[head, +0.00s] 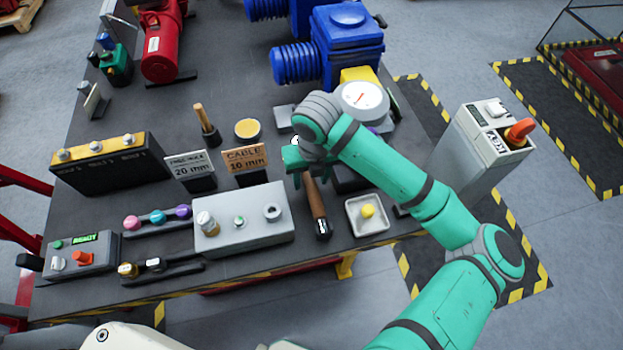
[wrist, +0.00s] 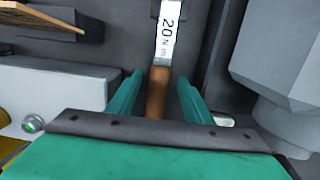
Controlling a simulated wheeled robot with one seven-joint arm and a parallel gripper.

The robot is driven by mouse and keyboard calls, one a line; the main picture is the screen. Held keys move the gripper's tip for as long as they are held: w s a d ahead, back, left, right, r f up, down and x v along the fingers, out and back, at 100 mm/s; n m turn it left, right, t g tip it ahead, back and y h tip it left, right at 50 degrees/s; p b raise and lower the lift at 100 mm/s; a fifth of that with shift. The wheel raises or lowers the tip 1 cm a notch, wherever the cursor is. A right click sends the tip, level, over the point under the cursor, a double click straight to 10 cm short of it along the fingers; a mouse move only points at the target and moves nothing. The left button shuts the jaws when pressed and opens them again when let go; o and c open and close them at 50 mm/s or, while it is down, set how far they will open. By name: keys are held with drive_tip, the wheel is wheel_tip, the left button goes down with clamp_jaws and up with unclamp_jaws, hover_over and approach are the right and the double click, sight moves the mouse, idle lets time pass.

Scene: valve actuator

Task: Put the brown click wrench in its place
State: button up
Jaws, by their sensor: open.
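The brown click wrench (head: 317,207) lies on the dark table in the head view, its handle pointing to the front edge, with a black end. My gripper (head: 311,178) is over its far part. In the wrist view my gripper (wrist: 160,82) is open, with its green fingers on either side of the brown handle (wrist: 157,92). A pale strip (wrist: 167,35) marked "20 N m" lies in line with the handle. My gripper hides the wrench's far end in the head view. I cannot tell which spot is the wrench's place.
A grey box with knobs (head: 243,221) stands left of the wrench, and a white tray with a yellow knob (head: 366,228) stands right. Signs reading "CABLE 10 mm" (head: 246,159) and "20 mm" (head: 190,166) stand behind. A round gauge (head: 361,101) and blue actuator (head: 345,45) are farther back.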

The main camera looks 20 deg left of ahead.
sight(313, 182)
drive_tip(key=r, duration=0.9)
drive_tip(key=shift+s+d+r, duration=0.2)
drive_tip(key=shift+s+d, duration=0.1)
drive_tip(key=shift+d, duration=0.1)
